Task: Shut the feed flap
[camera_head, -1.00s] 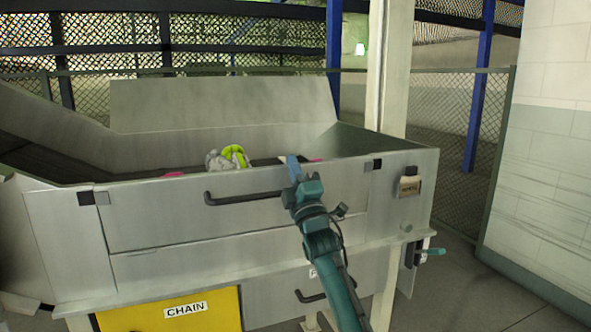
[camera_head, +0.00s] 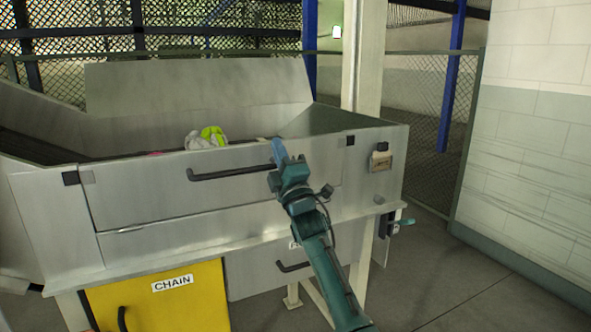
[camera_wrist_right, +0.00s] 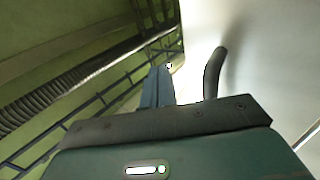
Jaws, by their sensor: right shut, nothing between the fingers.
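The feed flap (camera_head: 220,190) is the wide grey metal panel on the front of the hopper, with a black bar handle (camera_head: 225,174) near its top. It stands upright and looks about level with the front around it; I cannot tell whether it is fully shut. My right gripper (camera_head: 277,150) is at the right end of the handle, with its blue fingers pointing up by the flap's top edge. In the right wrist view the fingers (camera_wrist_right: 157,88) are together and empty, with the dark handle (camera_wrist_right: 213,72) just right of them. Contact is unclear.
Black catches sit at the flap's upper left (camera_head: 70,178) and upper right (camera_head: 350,140). A green and grey bundle (camera_head: 206,138) lies in the hopper. Below is a yellow door marked CHAIN (camera_head: 170,305). A block wall (camera_head: 530,150) stands at right, with open floor before it.

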